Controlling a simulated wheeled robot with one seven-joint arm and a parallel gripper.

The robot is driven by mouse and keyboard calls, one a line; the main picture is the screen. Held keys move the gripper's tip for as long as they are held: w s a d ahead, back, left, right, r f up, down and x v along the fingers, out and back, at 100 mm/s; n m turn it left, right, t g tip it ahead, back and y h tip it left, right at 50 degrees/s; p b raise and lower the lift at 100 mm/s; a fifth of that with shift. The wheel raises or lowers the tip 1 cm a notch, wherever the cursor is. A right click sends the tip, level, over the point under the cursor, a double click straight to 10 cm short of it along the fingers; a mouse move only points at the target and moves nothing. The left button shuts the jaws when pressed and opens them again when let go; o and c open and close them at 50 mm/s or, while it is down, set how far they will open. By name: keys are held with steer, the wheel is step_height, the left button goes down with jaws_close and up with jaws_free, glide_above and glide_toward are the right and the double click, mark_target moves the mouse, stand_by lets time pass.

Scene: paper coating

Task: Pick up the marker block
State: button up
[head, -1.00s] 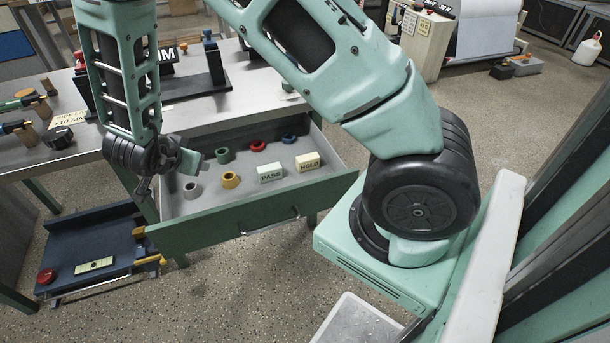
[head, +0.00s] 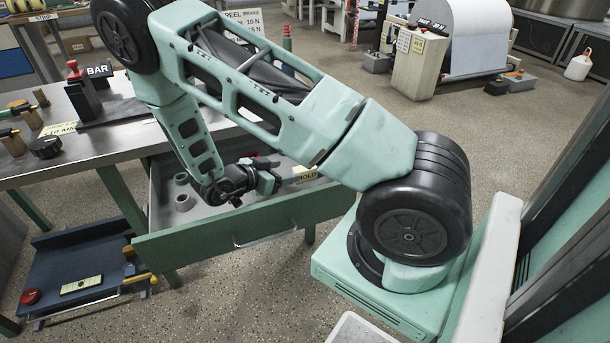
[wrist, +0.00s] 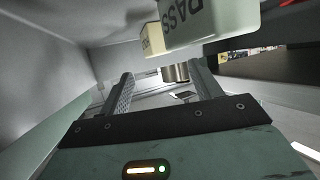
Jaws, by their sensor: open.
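Two pale lettered blocks are in the open drawer (head: 290,225). The cream HOLD block (head: 306,174) shows partly beside my gripper in the head view. The PASS block is hidden there by my arm, but in the wrist view the pale PASS block (wrist: 196,22) is large at the top, cut off by the frame edge. A cream block face (wrist: 151,40) shows just left of it. My gripper (wrist: 162,82) is open in the drawer, its two fingers apart, with no block between them. In the head view my gripper (head: 280,181) is low, next to the HOLD block.
A grey ring (head: 185,203) and a green ring (head: 182,178) stand at the drawer's left. A bit of red (wrist: 288,2) shows top right in the wrist view. The drawer's front wall (head: 225,238) rises near my wrist. The bench (head: 105,135) stands behind left.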

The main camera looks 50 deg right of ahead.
mark_target(299, 170)
steer(key=shift+b+x, duration=0.35)
steer(key=shift+x, duration=2.9)
steer(key=shift+s, duration=0.15)
steer(key=c, duration=1.3)
